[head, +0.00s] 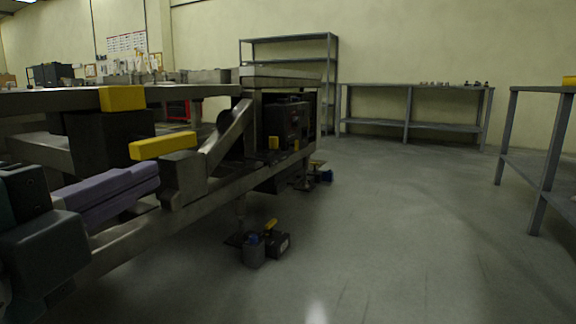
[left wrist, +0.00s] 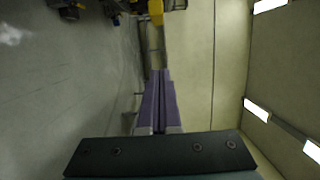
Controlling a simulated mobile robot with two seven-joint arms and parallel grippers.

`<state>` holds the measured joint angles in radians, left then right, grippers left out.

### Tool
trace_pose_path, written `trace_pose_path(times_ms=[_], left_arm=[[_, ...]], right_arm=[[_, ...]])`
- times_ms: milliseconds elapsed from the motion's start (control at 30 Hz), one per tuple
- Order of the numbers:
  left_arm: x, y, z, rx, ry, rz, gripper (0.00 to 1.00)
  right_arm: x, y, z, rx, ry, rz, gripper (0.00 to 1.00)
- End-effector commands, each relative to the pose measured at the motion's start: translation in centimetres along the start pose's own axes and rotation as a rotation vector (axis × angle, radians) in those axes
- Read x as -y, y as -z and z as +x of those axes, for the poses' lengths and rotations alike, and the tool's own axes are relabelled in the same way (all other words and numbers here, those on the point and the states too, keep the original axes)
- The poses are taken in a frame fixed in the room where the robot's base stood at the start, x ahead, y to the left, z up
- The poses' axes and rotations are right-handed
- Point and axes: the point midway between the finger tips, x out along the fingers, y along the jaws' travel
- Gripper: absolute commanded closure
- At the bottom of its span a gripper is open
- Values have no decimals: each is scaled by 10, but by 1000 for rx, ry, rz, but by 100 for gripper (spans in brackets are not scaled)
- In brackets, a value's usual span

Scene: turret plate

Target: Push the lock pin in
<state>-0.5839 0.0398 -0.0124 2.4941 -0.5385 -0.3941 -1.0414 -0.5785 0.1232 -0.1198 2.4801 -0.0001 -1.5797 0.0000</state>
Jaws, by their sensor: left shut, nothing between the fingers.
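My left gripper (head: 157,175) comes in from the left in the head view, its purple fingers closed together with nothing between them. In the left wrist view its fingers (left wrist: 155,75) point up the picture. A yellow bar (head: 163,145) lies just above and beyond the fingertips, beside a grey metal block (head: 183,178) on the frame's lower rail. I cannot tell for sure whether this bar belongs to the lock pin. Another yellow block (head: 122,97) sits on the edge of the upper plate (head: 190,92). Whether the fingertips touch the block is unclear. My right gripper is not in view.
The metal frame (head: 140,228) with a slanted arm (head: 230,135) fills the left side. Small dark units (head: 278,245) stand on the floor by its foot. A shelf (head: 290,40) and benches (head: 415,88) line the back and right. The middle floor is clear.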

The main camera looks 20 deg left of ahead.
Motion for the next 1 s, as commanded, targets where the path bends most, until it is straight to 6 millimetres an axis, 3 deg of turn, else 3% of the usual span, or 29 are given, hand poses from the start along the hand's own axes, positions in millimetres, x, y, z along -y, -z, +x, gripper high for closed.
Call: trace_pose_path(times_ms=[467,1000], left_arm=[[-1,0,8,0,3,-2,100],[-1,0,96,1,4,0,100]], right_arm=[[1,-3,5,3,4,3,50],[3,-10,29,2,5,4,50]])
